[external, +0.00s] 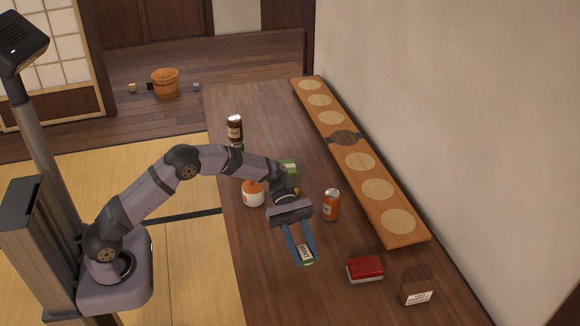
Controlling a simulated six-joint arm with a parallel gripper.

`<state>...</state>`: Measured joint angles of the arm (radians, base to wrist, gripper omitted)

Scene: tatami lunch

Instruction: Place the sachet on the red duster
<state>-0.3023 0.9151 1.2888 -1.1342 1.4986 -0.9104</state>
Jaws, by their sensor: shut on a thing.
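The sachet (306,254) is a small white and green packet with dark print. My gripper (302,250) is shut on it, with its blue fingers on either side, over the front part of the table. I cannot tell how high the sachet is above the wood. The red duster (366,267) is a block with a red top and a pale lower edge. It lies on the table to the right of my gripper, apart from it, and nothing rests on its top.
A white and orange jar (253,194), a dark bottle (235,129) and a green item (289,167) are further back. A brown sign block (417,290) stands right of the duster. A long wooden board (403,221) lies along the wall.

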